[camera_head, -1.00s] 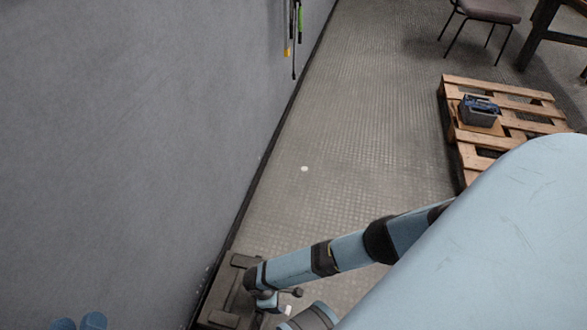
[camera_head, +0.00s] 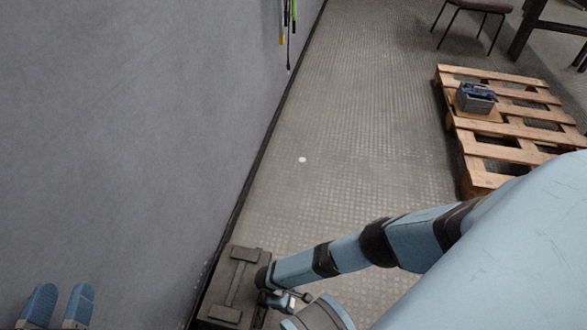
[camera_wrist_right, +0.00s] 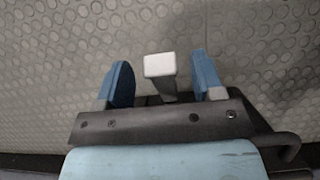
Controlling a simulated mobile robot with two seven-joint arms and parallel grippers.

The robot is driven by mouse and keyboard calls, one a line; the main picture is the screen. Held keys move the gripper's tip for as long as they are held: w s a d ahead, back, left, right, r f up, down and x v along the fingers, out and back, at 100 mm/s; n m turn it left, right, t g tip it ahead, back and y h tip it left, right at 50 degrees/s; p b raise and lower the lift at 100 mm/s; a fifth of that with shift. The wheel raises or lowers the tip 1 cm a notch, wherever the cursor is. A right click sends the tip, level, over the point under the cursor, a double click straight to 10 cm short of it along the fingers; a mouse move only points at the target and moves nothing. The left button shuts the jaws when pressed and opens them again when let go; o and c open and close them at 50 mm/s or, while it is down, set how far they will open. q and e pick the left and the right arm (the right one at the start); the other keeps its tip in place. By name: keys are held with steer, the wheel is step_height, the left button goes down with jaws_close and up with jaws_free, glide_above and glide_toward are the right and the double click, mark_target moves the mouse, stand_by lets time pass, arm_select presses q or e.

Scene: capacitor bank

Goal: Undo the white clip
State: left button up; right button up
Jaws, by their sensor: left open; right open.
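No object can be surely identified as the white clip. In the right wrist view a pale, square-ended block (camera_wrist_right: 160,65) with a darker stem shows between the fingers of my right gripper (camera_wrist_right: 161,75). I cannot tell whether it is the clip or touches anything. The right gripper's blue fingers are open, with gaps on both sides of the block. In the head view my right arm ends beside a dark box at the lower middle, its fingers unclear. My left gripper (camera_head: 60,304) is at the lower left, before the grey wall, its two blue fingers apart and empty.
The grey wall (camera_head: 120,140) fills the left. The dark box (camera_head: 233,285) stands on the floor against it. Cords (camera_head: 289,25) hang on the wall. A small white disc (camera_head: 302,159) lies on clear floor. A wooden pallet (camera_head: 475,145) carries a blue-grey container (camera_head: 476,98).

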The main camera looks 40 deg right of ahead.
steer(key=b+x, duration=0.1)
steer(key=x, duration=0.1)
steer(key=shift+f, duration=0.4)
arm_select(q)
steer(key=shift+w+a+r+m+t+h, duration=0.1)
steer(key=shift+w+a+m+t+h, duration=0.25)
steer(key=shift+m, duration=0.45)
arm_select(e)
steer(key=shift+s+d+f, duration=0.2)
steer(key=shift+s+f, duration=0.05)
steer(key=shift+f, duration=0.15)
